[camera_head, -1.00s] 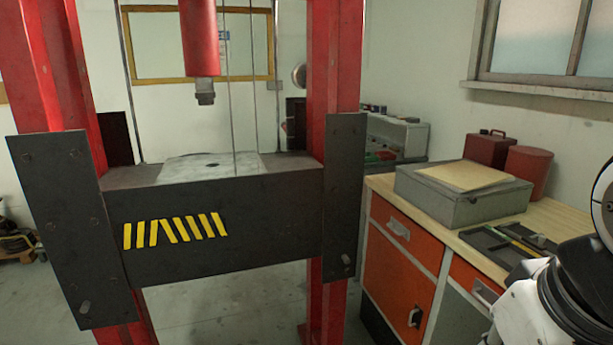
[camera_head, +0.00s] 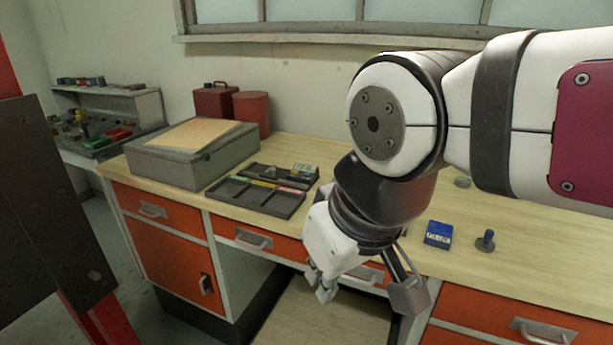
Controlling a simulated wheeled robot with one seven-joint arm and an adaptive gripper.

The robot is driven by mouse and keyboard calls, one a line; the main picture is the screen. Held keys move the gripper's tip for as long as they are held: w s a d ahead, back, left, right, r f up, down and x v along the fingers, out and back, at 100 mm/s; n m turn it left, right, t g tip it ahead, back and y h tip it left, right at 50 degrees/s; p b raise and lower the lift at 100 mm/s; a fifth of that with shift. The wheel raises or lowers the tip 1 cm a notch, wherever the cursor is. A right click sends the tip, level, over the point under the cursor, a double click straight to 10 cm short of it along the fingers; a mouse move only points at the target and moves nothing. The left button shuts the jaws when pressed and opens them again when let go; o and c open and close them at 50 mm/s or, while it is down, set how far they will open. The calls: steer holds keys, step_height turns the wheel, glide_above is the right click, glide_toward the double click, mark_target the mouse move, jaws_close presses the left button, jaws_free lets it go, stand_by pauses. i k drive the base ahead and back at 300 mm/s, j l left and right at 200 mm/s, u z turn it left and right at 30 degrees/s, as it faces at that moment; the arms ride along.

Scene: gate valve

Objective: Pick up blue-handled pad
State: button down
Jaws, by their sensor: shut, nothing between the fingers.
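A small pad (camera_head: 485,241) with a dark blue upright handle on a round grey base stands on the wooden bench, right of my arm. A blue box (camera_head: 438,234) with a pale label sits just left of it. My gripper (camera_head: 325,287) hangs at the bench's front edge, left of both and apart from them, pointing down. It is shut and empty. My arm covers part of the bench behind it.
The bench (camera_head: 560,265) is clear right of the pad. A black tray (camera_head: 258,200) with tools lies left of my gripper. A grey case (camera_head: 165,160), red can (camera_head: 251,114) and red container (camera_head: 214,102) stand farther left. Orange drawers (camera_head: 545,320) are below.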

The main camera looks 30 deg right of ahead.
mark_target(484, 244)
steer(key=z, duration=1.5)
